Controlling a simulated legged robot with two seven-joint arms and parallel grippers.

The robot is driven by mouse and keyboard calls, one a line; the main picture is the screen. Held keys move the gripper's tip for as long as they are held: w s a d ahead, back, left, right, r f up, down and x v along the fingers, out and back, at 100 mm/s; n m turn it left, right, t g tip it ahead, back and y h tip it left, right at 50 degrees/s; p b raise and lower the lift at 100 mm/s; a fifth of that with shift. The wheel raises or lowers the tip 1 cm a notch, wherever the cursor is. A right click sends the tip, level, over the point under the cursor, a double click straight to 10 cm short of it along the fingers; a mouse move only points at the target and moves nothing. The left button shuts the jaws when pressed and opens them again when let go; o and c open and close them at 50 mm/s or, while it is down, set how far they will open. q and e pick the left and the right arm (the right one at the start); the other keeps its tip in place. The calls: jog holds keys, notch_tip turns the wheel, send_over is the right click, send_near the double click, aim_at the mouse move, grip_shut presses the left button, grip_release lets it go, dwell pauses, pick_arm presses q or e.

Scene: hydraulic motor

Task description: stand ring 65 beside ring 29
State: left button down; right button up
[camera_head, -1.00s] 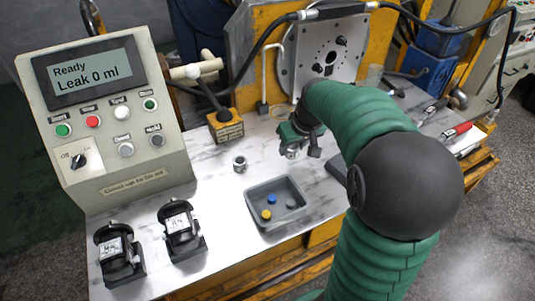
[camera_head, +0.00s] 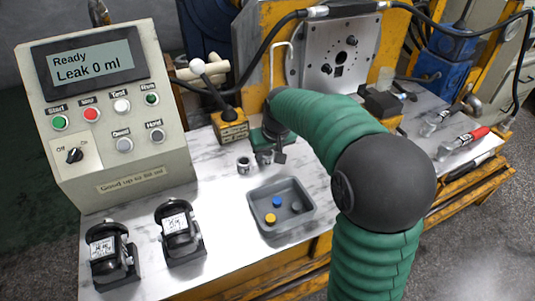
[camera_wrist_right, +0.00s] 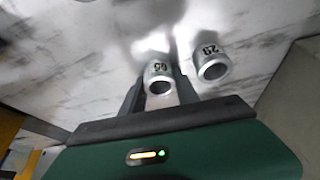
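Ring 65 (camera_wrist_right: 158,78) is a small silver ring with a dark bore, marked 65 in black. It stands on the marbled worktop between the fingers of my right gripper (camera_wrist_right: 160,88), which look shut on it. In the head view ring 65 (camera_head: 264,158) shows just below the right gripper (camera_head: 272,150), partly hidden by it. Ring 29 (camera_wrist_right: 212,65) is a similar silver ring, standing just right of ring 65 with a narrow gap. In the head view ring 29 (camera_head: 244,165) stands left of it. My left gripper is out of view.
A grey tray (camera_head: 308,203) with blue, yellow and grey pieces lies in front of the rings. A yellow-based joystick box (camera_head: 231,128) stands behind them. The control panel (camera_head: 105,110) and two black labelled units (camera_head: 113,255) (camera_head: 180,232) are at left.

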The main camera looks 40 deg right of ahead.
jog(key=o, duration=0.5)
jog(key=shift+a+f, duration=0.1)
jog(key=shift+a, duration=0.1)
jog(key=shift+c, duration=0.2)
jog(key=shift+s, duration=0.1)
jog(key=shift+d, duration=0.1)
jog(key=shift+r, duration=0.35)
jog(key=p+v, duration=0.5)
jog(key=v, duration=0.6)
jog(key=shift+r, duration=0.35)
jog(key=shift+s, duration=0.1)
